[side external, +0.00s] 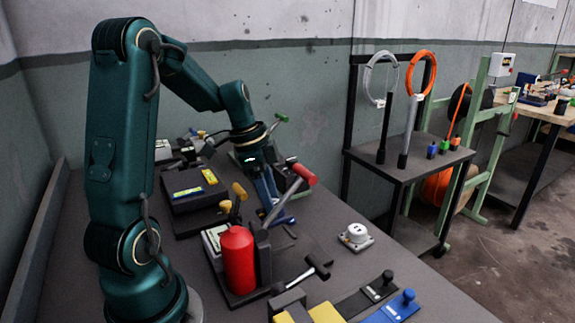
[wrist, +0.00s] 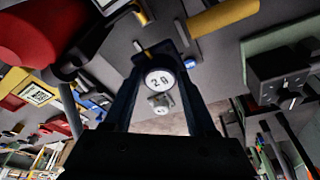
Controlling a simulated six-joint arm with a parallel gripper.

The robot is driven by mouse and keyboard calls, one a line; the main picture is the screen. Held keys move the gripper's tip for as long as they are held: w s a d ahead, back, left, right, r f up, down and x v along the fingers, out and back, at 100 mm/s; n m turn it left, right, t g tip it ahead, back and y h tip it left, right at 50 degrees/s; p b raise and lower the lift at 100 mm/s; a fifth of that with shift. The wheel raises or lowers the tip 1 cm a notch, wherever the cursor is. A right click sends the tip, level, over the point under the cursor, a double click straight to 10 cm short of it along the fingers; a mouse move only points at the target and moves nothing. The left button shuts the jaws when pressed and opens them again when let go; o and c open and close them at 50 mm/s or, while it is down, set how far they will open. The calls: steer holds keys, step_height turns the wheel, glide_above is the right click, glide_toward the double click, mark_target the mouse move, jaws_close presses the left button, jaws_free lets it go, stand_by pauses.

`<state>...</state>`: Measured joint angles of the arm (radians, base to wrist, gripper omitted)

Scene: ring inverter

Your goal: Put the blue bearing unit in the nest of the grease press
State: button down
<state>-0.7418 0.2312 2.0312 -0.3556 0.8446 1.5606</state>
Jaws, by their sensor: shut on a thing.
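My gripper (side external: 272,203) is shut on a dark block with a round white face marked "20" (wrist: 160,80). Small blue patches show at its edge, so I take it as the blue bearing unit. In the side view, a blue piece (side external: 284,219) shows just below the fingertips. The fingers (wrist: 162,85) flank the white face in the wrist view. The grease press, with a red cylinder (side external: 238,262) and a red-ended lever (side external: 303,174), stands just in front of my gripper. Its nest I cannot make out. The red cylinder also shows in the wrist view (wrist: 40,32).
A white unit (side external: 355,236) sits on the open bench right of the press.

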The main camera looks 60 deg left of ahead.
steer(key=shift+f, duration=2.8)
steer(key=shift+f, duration=0.1)
steer(key=shift+c, duration=1)
jaws_free()
steer(key=v, duration=1.2)
steer(key=shift+d, duration=0.1)
